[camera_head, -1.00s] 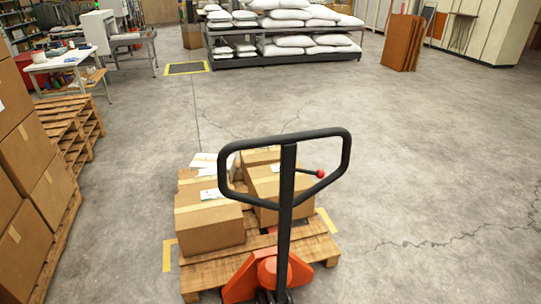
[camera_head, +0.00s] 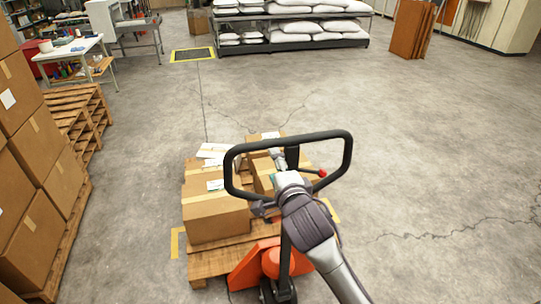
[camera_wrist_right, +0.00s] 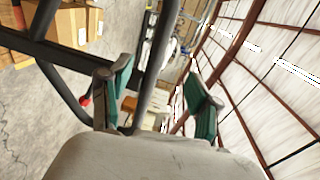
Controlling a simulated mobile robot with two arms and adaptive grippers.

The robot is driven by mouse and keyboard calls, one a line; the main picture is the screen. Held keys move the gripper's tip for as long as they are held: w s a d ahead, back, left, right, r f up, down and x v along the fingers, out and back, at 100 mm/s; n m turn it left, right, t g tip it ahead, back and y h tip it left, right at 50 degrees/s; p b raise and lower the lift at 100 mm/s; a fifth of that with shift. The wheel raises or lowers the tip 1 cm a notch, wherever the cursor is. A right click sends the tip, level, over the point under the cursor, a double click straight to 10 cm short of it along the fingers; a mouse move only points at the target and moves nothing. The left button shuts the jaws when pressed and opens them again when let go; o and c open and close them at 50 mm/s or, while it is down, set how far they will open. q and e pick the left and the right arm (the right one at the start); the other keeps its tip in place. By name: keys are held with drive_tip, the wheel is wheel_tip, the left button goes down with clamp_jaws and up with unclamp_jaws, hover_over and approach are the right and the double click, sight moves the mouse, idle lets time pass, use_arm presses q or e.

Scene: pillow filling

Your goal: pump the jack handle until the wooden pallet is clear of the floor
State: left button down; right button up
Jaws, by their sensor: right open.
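The black loop handle (camera_head: 305,137) of the orange pallet jack (camera_head: 255,265) stands up in front of me in the head view. A lever with a red knob (camera_head: 322,173) sits inside the loop. The wooden pallet (camera_head: 208,264) bears cardboard boxes (camera_head: 215,220); it is low, and I cannot tell if a gap lies under it. My right gripper (camera_head: 278,163) is at the loop, partly hidden by its own wrist. In the right wrist view its teal-padded fingers (camera_wrist_right: 160,72) are open, with a handle bar (camera_wrist_right: 155,65) appearing between them. My left gripper is not in view.
Stacked boxes (camera_head: 28,150) and empty pallets (camera_head: 80,115) stand along the left. A rack of white sacks (camera_head: 290,45) and brown panels (camera_head: 411,30) are at the back. The cracked concrete floor (camera_head: 430,170) on the right is clear.

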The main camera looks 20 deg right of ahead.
sight(264, 148)
drive_tip(key=w+b, duration=0.1)
drive_tip(key=w, duration=0.2)
drive_tip(key=w+f+b, duration=0.1)
drive_tip(key=w, duration=0.3)
drive_tip(key=w+f+b, duration=0.1)
drive_tip(key=w, duration=0.2)
drive_tip(key=shift+w+b, duration=0.6)
drive_tip(key=shift+w, duration=0.6)
clamp_jaws()
